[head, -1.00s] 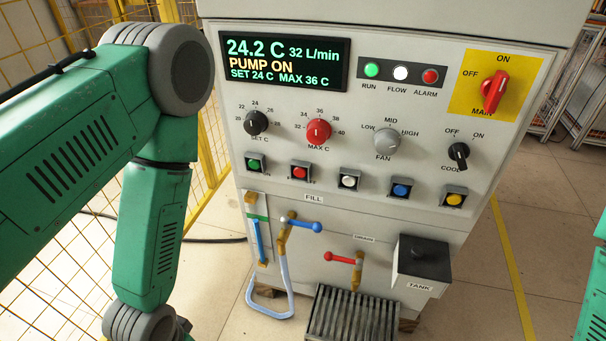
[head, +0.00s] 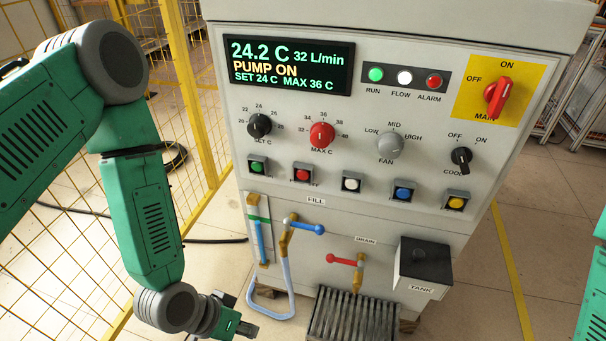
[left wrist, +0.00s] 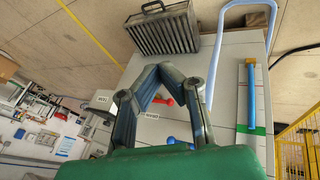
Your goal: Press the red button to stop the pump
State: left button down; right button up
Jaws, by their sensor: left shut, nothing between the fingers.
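The red button (head: 302,174) is on the panel's lower row of buttons, between the green button (head: 257,167) and the white button (head: 351,184). The display (head: 290,66) reads PUMP ON, 24.2 C and 32 L/min. My left gripper (head: 249,329) is low at the bottom of the head view, to the left of and well below the red button, apart from the panel. Its fingers (left wrist: 170,70) are shut and empty in the left wrist view. The red button is not visible in the left wrist view. My right gripper is out of view.
Below the buttons are the blue fill handle (head: 306,228) with a pale hose (head: 272,307), the red drain handle (head: 342,261), the dark grille (head: 352,318) and the tank box (head: 424,263). A yellow mesh fence (head: 190,90) stands at the left.

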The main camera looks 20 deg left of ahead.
pick_arm(q)
jog(key=w+d+r+m+t+h+p, duration=0.1)
jog(key=w+r+t+h, duration=0.4)
jog(key=w+r, duration=1)
jog(key=w+d+t, duration=0.1)
jog(key=w+t, duration=0.1)
jog(key=w, duration=0.1)
jog(key=shift+w+m, duration=0.25)
jog(key=shift+m, duration=0.05)
jog(key=b, duration=0.3)
send_near(312, 181)
jog(key=w+d+f, duration=0.2)
jog(key=d+f, duration=0.1)
jog(key=d, duration=0.1)
jog(key=shift+w+r+b, duration=0.3)
jog(key=shift+w+b, duration=0.1)
jog(key=shift+w, duration=0.3)
jog(key=shift+w+r, duration=0.1)
jog(key=shift+w, duration=0.25)
